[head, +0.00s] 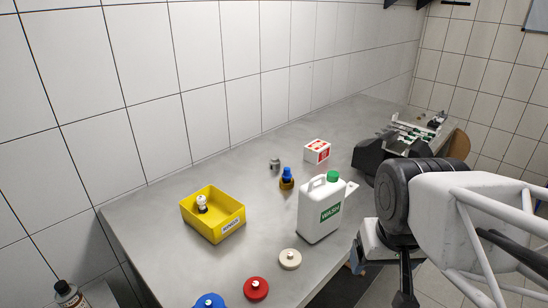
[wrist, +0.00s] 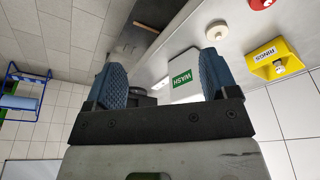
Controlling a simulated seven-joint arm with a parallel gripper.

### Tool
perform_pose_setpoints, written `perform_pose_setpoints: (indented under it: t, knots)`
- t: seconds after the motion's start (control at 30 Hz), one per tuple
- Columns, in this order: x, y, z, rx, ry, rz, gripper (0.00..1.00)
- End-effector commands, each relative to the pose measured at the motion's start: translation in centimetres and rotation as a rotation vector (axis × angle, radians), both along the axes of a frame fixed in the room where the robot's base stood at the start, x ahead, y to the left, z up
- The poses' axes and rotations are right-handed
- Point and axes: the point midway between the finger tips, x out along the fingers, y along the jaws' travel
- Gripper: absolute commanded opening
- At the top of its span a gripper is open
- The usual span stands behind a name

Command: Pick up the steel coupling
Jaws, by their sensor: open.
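A small grey metal piece, which looks like the steel coupling (head: 275,163), stands on the grey bench near the back wall in the head view. It stands just behind a small brown bottle with a blue top (head: 287,179). I cannot make out the coupling in the wrist view. My gripper (wrist: 162,78) is open, with two blue ribbed fingers wide apart and nothing held between them. In the head view my gripper is mostly hidden by my arm, beyond the bench's front edge and well away from the coupling.
A white WASH jug (head: 320,211) with a green cap stands between my arm and the coupling. A yellow RINGS bin (head: 228,229) stands left. A red-and-white box (head: 317,151) is right of the coupling. White (head: 290,260), red (head: 256,289) and blue round pieces lie in front.

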Motion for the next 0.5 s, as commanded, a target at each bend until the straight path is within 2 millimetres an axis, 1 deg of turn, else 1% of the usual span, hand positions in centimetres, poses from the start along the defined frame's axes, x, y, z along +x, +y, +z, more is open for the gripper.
perform_pose_setpoints:
  t: [0.17,0.27,0.47,0.5]
  knots:
    - [0.0,0.0,0.6,0.0,-0.001,0.0,0.8]
    - [0.1,0.0,1.8,0.0,-0.004,0.0,0.8]
    - [0.0,0.0,5.3,0.0,-0.003,0.0,0.8]
    - [0.4,0.1,5.2,0.008,0.003,-0.009,0.8]
